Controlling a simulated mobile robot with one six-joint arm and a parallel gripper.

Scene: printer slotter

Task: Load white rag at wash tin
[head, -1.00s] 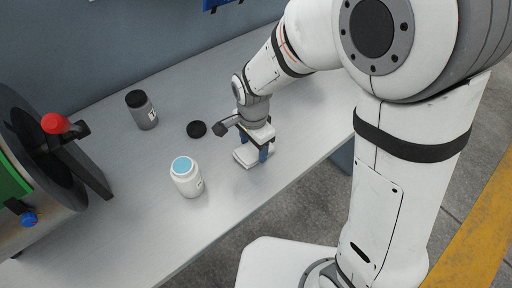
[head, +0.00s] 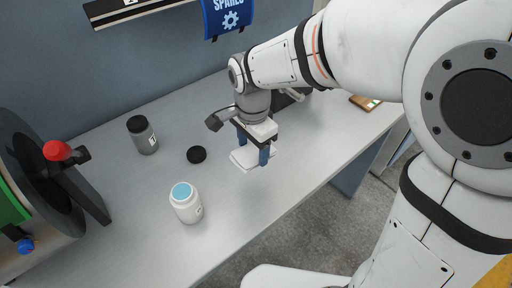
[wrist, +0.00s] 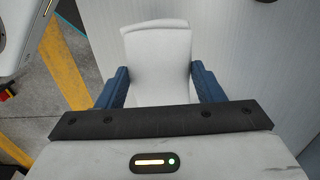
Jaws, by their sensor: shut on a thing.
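The white rag (head: 243,159) is a folded, flat white piece between the blue fingers of my gripper (head: 254,150). My gripper is shut on it, just above or at the table top; the exact gap is hard to tell. In the wrist view the rag (wrist: 160,60) fills the space between the two blue fingers (wrist: 160,88). A white open jar with light blue contents (head: 186,203) stands to the left and nearer. A dark grey jar with a black lid (head: 142,136) stands further back left. I cannot tell whether either is the wash tin.
A black round lid (head: 197,155) lies on the grey table (head: 130,205). A large drum with a red knob (head: 57,151) stands at the left. A blue SPARES bin (head: 229,17) hangs on the wall. A brown item (head: 364,103) lies at the table's right.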

